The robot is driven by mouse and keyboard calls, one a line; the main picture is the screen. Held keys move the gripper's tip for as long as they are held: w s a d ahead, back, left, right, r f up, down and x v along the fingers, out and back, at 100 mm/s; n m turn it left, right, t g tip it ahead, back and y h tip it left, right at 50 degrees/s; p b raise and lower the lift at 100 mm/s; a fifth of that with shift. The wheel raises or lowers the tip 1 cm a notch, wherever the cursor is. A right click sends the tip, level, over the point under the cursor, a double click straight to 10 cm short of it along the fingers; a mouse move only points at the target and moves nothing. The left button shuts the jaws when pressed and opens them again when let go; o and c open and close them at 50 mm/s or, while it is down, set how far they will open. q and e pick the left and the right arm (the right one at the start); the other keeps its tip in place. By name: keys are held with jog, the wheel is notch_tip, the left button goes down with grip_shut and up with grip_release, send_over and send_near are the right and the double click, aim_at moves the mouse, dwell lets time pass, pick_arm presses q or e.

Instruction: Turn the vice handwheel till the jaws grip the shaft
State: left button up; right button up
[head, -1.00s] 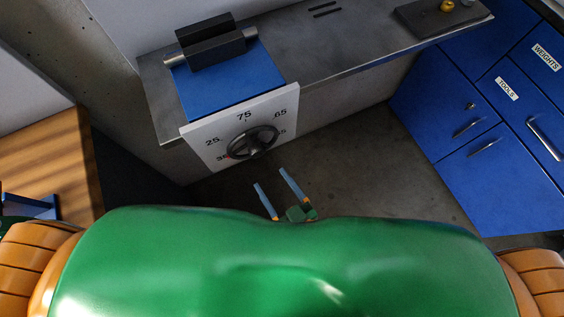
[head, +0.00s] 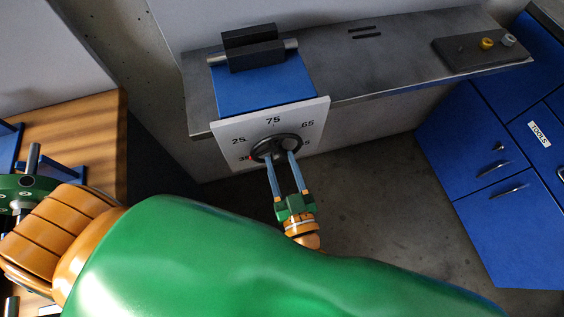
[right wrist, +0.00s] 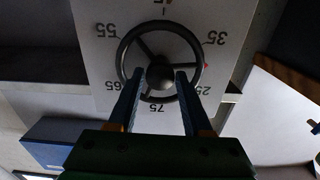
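The vice handwheel (head: 268,150) is a dark spoked wheel on a white numbered panel (head: 312,122); it also shows in the right wrist view (right wrist: 127,46). A red mark sits at its rim between 25 and 35. The dark vice jaws (head: 255,55) stand on a blue block, with the silver shaft (head: 291,43) lying between them, its ends sticking out. Whether the jaws touch it I cannot tell. My right gripper (head: 281,154) is open, its fingertips in front of the wheel, one each side of the hub in the right wrist view (right wrist: 159,73). My left gripper is not visible.
A metal bench (head: 375,65) carries the vice and a dark tray (head: 465,52) with small weights. Blue drawers (head: 505,215) stand at right. A wooden table (head: 75,135) at left holds a green disc with a grey rod (head: 33,158). The floor below the panel is clear.

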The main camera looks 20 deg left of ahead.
grip_shut()
jog(key=shift+m, duration=0.3)
jog(key=m, duration=0.3)
jog(key=shift+m, duration=0.3)
jog(key=shift+f+m+b, duration=0.1)
jog(key=shift+m+b, duration=0.2)
jog(key=shift+m, duration=1.9)
jog(key=o, duration=0.5)
grip_release()
